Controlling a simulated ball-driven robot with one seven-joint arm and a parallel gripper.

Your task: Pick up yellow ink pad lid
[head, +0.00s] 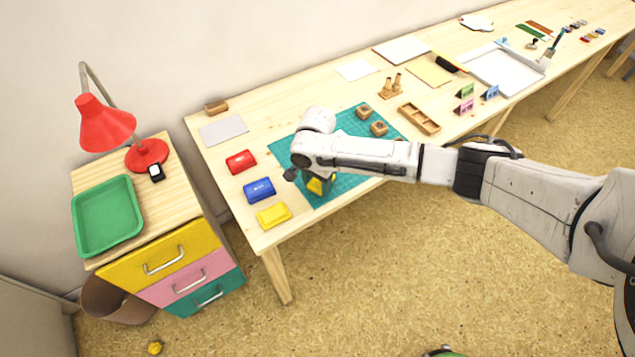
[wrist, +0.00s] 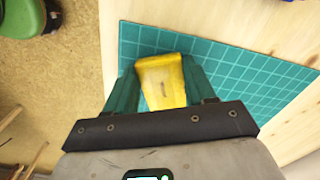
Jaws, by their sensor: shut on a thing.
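The yellow ink pad lid (wrist: 161,84) sits between the two green fingers of my gripper (wrist: 160,70) in the wrist view. The fingers are shut on its sides. In the head view the yellow lid (head: 315,187) shows partly under my gripper (head: 320,184), over the front left part of the green cutting mat; my arm and wrist hide the rest. I cannot tell whether it touches the mat. Another yellow ink pad piece (head: 273,215) lies at the table's front left corner.
A blue ink pad (head: 259,190) and a red ink pad (head: 241,161) lie left of the green mat (head: 345,183). Wooden stamps (head: 378,128) stand on the mat's far right part. A red lamp (head: 107,124) and green tray (head: 107,216) are on the drawer cabinet.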

